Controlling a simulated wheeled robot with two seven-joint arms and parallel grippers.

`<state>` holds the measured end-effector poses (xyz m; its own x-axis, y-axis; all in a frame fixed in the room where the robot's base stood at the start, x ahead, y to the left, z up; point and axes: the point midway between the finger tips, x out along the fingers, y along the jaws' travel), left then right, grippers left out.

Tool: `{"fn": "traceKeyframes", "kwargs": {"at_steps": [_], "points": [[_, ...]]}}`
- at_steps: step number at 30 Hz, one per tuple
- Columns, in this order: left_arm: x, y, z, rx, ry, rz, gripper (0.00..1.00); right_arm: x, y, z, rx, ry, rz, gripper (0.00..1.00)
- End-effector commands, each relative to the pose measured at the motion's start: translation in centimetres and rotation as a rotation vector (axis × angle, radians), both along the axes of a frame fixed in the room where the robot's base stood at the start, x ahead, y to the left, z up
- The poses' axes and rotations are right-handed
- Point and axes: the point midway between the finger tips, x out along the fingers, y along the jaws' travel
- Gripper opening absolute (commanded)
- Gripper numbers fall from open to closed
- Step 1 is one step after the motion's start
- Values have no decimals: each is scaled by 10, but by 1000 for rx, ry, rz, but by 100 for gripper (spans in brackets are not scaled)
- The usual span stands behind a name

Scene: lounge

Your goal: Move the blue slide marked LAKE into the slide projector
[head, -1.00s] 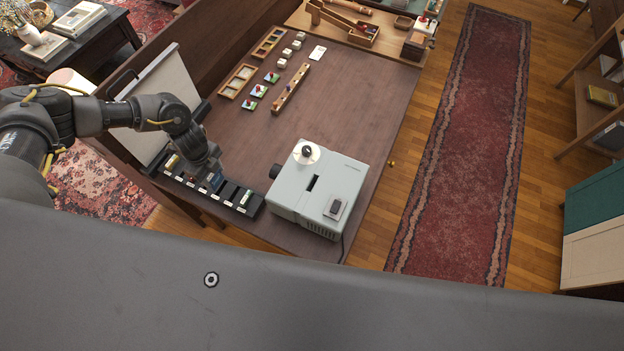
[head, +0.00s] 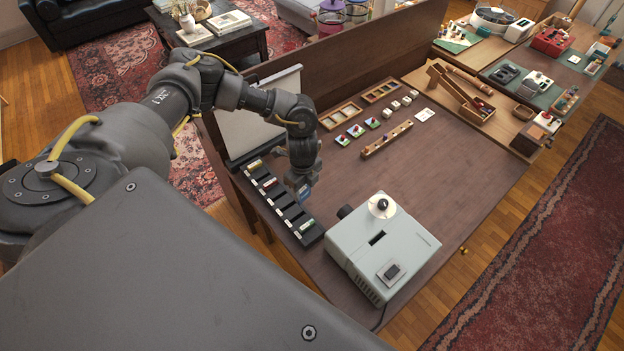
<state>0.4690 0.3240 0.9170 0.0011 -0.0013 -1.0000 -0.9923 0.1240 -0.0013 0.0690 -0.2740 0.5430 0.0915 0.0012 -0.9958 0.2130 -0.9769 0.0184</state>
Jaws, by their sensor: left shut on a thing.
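The slide projector (head: 350,254) is a pale grey-green box on the front part of the dark table, with a dark slot (head: 377,238) in its top and a round white knob plate beside it. My left gripper (head: 303,192) points down over the black slide rack (head: 287,210), to the left of the projector. It is shut on a small blue slide (head: 305,189), of which only a little shows; its marking cannot be read. My right gripper is not in view.
A white screen (head: 262,118) stands behind the rack. Wooden trays (head: 342,116), small coloured pieces and a pegged wooden bar (head: 386,139) lie further back. The table (head: 450,165) is clear to the right of the projector and behind it.

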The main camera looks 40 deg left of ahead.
Motion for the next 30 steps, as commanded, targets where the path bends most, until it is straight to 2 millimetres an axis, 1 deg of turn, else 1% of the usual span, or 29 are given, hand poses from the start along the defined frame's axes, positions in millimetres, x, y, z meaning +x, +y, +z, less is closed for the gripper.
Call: {"fn": "traceKeyframes", "kwargs": {"at_steps": [1, 6, 9, 12, 15, 18, 21, 25, 30], "points": [[8, -17, 3, -3, -9, 28, 26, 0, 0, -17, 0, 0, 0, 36], [17, -60, 39, -2, -8, 197, 26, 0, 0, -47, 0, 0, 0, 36], [15, -79, 62, -1, -8, 306, 26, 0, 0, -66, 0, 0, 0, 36], [9, -92, 82, 0, -7, 415, 26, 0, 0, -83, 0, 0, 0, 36], [2, -98, 100, 1, -7, 522, 26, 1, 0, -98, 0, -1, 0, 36], [-6, -101, 113, -1, -4, 613, 26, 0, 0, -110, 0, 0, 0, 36], [-12, -101, 123, -1, -3, 682, 26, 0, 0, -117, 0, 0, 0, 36], [-17, -100, 131, -1, 0, 733, 26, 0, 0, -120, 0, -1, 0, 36], [-18, -99, 134, -1, 2, 748, 26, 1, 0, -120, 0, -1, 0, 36]]}}
